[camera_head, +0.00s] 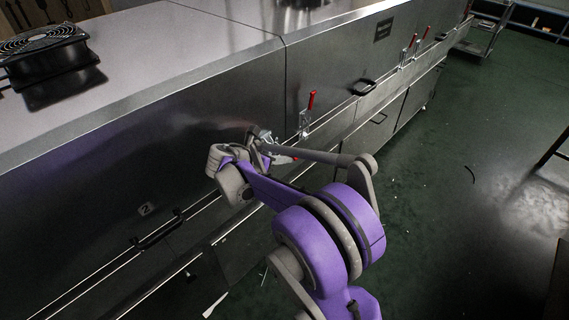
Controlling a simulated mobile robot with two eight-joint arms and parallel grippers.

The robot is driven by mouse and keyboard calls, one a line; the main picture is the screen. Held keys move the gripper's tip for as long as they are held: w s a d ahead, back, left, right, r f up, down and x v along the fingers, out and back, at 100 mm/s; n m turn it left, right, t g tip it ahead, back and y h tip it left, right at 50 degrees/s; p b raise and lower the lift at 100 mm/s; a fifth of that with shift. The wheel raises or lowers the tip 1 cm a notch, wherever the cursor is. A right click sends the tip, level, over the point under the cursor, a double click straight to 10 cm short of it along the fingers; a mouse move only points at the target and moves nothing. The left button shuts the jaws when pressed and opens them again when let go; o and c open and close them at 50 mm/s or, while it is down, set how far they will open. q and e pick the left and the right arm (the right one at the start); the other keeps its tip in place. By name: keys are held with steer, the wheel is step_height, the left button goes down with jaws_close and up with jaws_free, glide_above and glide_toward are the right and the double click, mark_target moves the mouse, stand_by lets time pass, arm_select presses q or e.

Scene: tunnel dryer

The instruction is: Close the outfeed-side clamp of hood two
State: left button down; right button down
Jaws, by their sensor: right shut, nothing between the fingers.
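Hood two (110,190) is the dark metal panel on the left, with a small plate marked 2 and a black handle (157,237). A toggle clamp (267,139) sits at its right end, by the panel seam. A bit of red handle (291,157) shows low beside it, pointing outward rather than upright; most of this clamp is hidden behind my arm. My right gripper (254,136) is shut and empty at this clamp; I cannot tell whether it touches it. My left gripper is not in view.
Right of the seam, the neighbouring hood has a clamp with an upright red handle (312,99) and a black handle (364,87). More red-handled clamps stand farther along. A black fan (45,48) sits on top at left. The green floor (440,190) at right is mostly clear.

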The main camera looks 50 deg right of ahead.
mark_target(281, 148)
steer(key=shift+w+r+n+g, duration=0.2)
steer(key=shift+r+n+g, duration=0.35)
steer(key=shift+r, duration=0.25)
steer(key=shift+w+r, duration=0.1)
steer(key=shift+r, duration=0.3)
steer(key=shift+w+r+p, duration=0.35)
steer(key=shift+r+p, duration=0.2)
steer(key=shift+r, duration=0.2)
steer(key=shift+w+r, duration=0.4)
steer(key=shift+r, duration=0.1)
steer(key=shift+d, duration=0.1)
steer(key=shift+f, duration=0.1)
